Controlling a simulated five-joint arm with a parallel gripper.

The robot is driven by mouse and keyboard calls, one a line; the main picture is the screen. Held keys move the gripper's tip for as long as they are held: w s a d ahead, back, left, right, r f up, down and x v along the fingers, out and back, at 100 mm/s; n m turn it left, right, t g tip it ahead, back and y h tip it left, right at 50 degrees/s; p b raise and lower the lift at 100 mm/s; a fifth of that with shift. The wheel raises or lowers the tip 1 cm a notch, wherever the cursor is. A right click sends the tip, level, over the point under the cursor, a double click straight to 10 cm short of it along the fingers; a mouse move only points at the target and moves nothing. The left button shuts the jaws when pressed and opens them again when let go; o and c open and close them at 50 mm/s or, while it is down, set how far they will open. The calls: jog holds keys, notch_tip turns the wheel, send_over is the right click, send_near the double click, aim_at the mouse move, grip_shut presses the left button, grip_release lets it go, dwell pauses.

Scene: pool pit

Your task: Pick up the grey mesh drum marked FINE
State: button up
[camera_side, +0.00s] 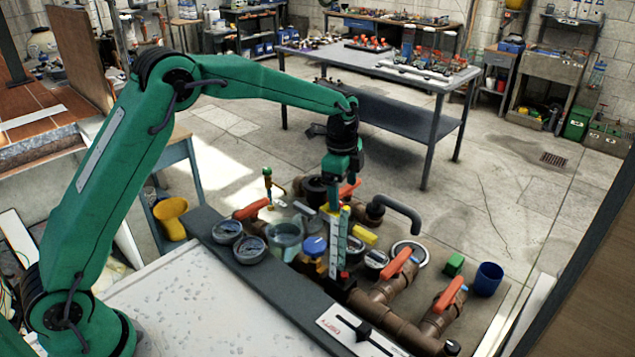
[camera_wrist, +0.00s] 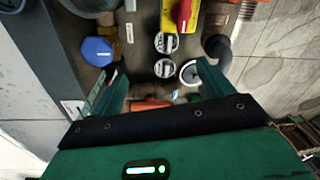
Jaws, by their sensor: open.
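My gripper (camera_side: 340,190) points down over the pipe-and-valve pit in the side view. In the wrist view its two green fingers (camera_wrist: 160,75) are apart with nothing held. Two small round caps with pale label bands, an upper one (camera_wrist: 166,42) and a lower one (camera_wrist: 165,68), show between and beyond the fingertips. They look like the drums, one of them perhaps the one marked FINE, but I cannot read the labels. In the side view, dark drums with pale tops (camera_side: 376,258) stand just right of the gripper, lower down; part of that group is hidden.
A blue knob (camera_wrist: 97,50) lies left of the caps, a white-rimmed ring (camera_wrist: 190,73) to the right, a red-handled yellow valve (camera_wrist: 182,14) above. Brown pipes with orange handles (camera_side: 398,262) crowd the pit. Round grey cups (camera_side: 227,231) sit left; a blue cup (camera_side: 487,279) stands right.

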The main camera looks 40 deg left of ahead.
jog(key=w+f+m, duration=0.1)
jog(key=f, duration=0.2)
jog(key=w+d+f+m, duration=0.1)
jog(key=f, duration=0.2)
jog(key=w+f+m+g, duration=0.1)
jog(key=f, duration=0.2)
jog(key=shift+w+d+f, duration=0.3)
jog(key=shift+w+d, duration=0.05)
jog(key=shift+f, duration=1.3)
jog(key=shift+f, duration=0.1)
jog(key=shift+s+f, duration=0.1)
jog(key=shift+f, duration=2.4)
jog(key=c, duration=1.1)
jog(key=shift+r, duration=0.1)
